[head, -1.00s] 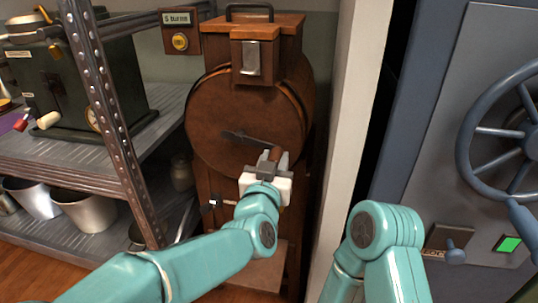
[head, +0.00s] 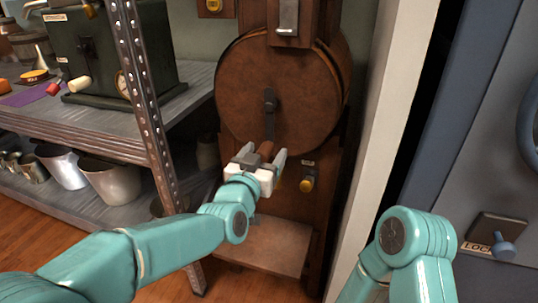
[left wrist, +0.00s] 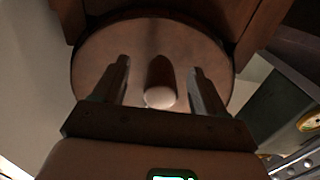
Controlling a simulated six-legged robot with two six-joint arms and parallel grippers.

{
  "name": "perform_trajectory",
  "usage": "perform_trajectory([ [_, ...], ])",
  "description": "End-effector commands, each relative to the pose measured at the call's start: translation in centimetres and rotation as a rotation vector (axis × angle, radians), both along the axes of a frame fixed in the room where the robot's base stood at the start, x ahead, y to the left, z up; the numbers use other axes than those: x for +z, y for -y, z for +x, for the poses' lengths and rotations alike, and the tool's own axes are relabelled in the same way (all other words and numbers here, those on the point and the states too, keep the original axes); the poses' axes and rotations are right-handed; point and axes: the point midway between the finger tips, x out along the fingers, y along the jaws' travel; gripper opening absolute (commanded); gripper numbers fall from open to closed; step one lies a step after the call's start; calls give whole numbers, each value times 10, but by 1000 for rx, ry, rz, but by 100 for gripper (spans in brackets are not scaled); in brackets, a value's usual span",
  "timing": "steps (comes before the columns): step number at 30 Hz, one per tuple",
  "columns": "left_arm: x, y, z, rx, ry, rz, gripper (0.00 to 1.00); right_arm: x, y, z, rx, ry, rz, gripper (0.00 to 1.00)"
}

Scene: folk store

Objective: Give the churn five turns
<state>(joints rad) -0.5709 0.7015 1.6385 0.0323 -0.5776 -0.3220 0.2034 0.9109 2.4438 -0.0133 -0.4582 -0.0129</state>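The wooden churn (head: 285,75) stands upright with a round drum front. Its dark crank arm (head: 270,115) hangs straight down from the hub. The brown crank handle (head: 266,149) is at the arm's lower end. My left gripper (head: 262,160) is at the handle, with one finger on each side of it. In the left wrist view, the handle (left wrist: 160,82) sits between the fingers with a gap on both sides, so the gripper is open around it. My right gripper is out of view; only part of that arm shows at the lower right.
A metal shelf (head: 100,138) with a dark green machine (head: 115,50) and metal buckets (head: 110,180) stands at the left, its post close to my left arm. A yellow knob (head: 307,184) is on the churn's lower front. A blue-grey door with a lock lever (head: 497,243) is at the right.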

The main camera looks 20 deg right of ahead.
Motion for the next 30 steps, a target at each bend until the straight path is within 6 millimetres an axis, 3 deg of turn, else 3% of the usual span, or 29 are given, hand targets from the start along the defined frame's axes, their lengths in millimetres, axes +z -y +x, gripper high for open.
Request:
perform_trajectory([
  [14, 1, -2, -3, 1, 2, -1, 72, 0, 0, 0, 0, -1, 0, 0],
  [30, 2, -28, -43, 1, 2, -1, 72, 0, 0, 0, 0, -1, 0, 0],
])
